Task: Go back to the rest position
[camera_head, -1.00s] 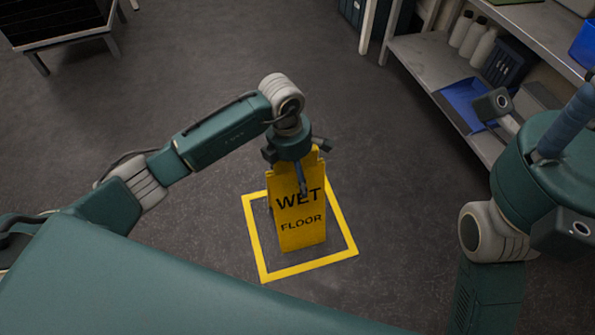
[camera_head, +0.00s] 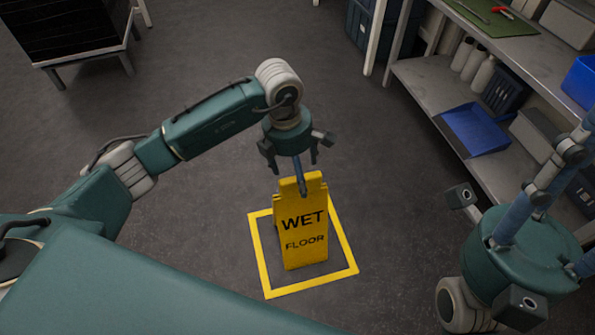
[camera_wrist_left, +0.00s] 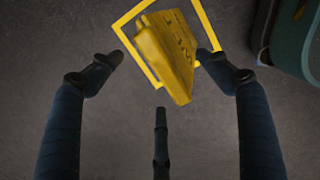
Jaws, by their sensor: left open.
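My left gripper (camera_head: 300,178) comes in from the left in the head view and points down above the yellow wet floor sign (camera_head: 303,238). In the left wrist view its fingers (camera_wrist_left: 155,70) are spread apart with nothing between them, and the sign (camera_wrist_left: 168,55) lies beyond the fingertips. The sign stands upright inside a yellow square outline (camera_head: 312,284) on the floor. My right arm shows at the lower right of the head view with blue fingers (camera_head: 545,195); whether they are open or shut is unclear.
A grey shelf unit (camera_head: 425,85) stands on the right, with a blue tray (camera_head: 477,130), white bottles (camera_head: 472,60) and a green mat (camera_head: 492,15). A dark rack (camera_head: 65,40) stands at the upper left. The floor between is clear.

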